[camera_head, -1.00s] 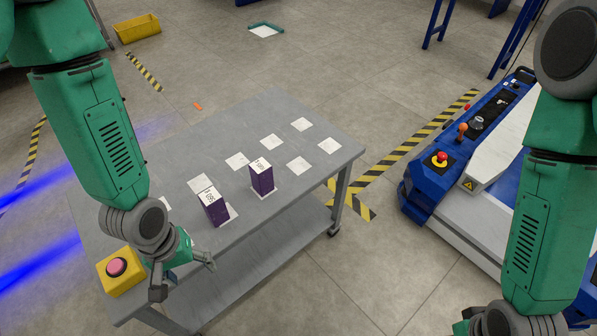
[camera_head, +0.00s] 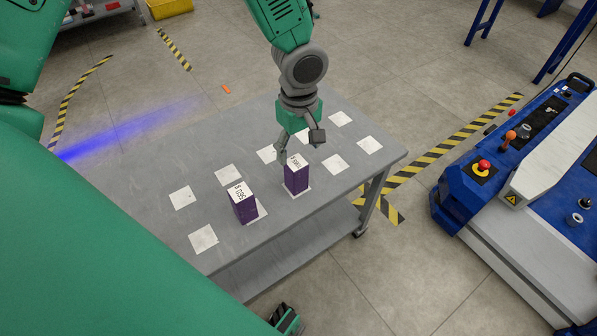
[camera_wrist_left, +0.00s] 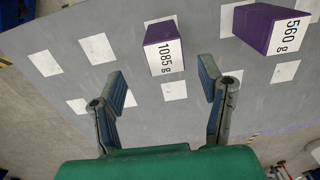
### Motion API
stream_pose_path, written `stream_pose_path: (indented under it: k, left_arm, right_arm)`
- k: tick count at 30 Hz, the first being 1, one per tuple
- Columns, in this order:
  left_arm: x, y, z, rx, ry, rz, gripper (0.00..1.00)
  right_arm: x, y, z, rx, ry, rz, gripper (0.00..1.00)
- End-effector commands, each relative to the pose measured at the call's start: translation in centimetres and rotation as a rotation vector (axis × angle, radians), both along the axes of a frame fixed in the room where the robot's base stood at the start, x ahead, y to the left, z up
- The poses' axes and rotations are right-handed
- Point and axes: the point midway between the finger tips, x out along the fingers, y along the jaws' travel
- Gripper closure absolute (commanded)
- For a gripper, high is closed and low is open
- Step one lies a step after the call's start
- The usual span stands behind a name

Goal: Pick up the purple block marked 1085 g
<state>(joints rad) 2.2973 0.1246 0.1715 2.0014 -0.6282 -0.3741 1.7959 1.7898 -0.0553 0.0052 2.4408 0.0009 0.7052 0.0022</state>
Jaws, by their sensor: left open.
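The purple block marked 1085 g (camera_head: 297,178) stands upright on a white square on the grey table, its white label on top. In the left wrist view the 1085 g block (camera_wrist_left: 164,52) shows its label, ahead of and between the open fingers. My left gripper (camera_head: 300,143) is open and empty, pointing down just above and behind this block in the head view. Its fingers frame the near side in the left wrist view (camera_wrist_left: 163,88), apart from the block. My right gripper is not in view.
A second purple block, marked 560 g (camera_head: 243,206), stands close by, left in the head view. Several white squares lie on the grey table (camera_head: 215,260). A blue lift cart (camera_head: 465,190) stands to the right. My green arm link hides the table's near left part.

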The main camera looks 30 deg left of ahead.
Motion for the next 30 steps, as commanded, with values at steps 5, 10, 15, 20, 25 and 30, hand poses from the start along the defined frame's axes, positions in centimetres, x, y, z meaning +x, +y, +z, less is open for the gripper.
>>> stream_pose_path:
  k: [5,10,15,20,25,30]
  left_arm:
    - [0.0,0.2,-3.6,-0.003,0.000,-0.001,0.38]
    - [-0.1,0.4,-4.7,-0.007,-0.001,-0.001,0.38]
    - [-0.4,0.5,-6.9,-0.007,0.001,-0.001,0.38]
    - [-0.5,0.5,-9.2,-0.006,0.000,-0.001,0.38]
    - [-0.4,0.4,-9.8,-0.005,-0.003,-0.002,0.38]
    - [-0.4,0.5,-9.7,-0.007,-0.003,-0.001,0.38]
  right_arm:
    - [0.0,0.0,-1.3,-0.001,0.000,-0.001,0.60]
    - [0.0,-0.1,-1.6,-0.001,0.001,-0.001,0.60]
    - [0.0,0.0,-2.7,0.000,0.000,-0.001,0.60]
    - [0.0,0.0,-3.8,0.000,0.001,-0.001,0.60]
    - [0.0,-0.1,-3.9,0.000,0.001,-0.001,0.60]
    - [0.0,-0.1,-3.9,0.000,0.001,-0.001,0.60]
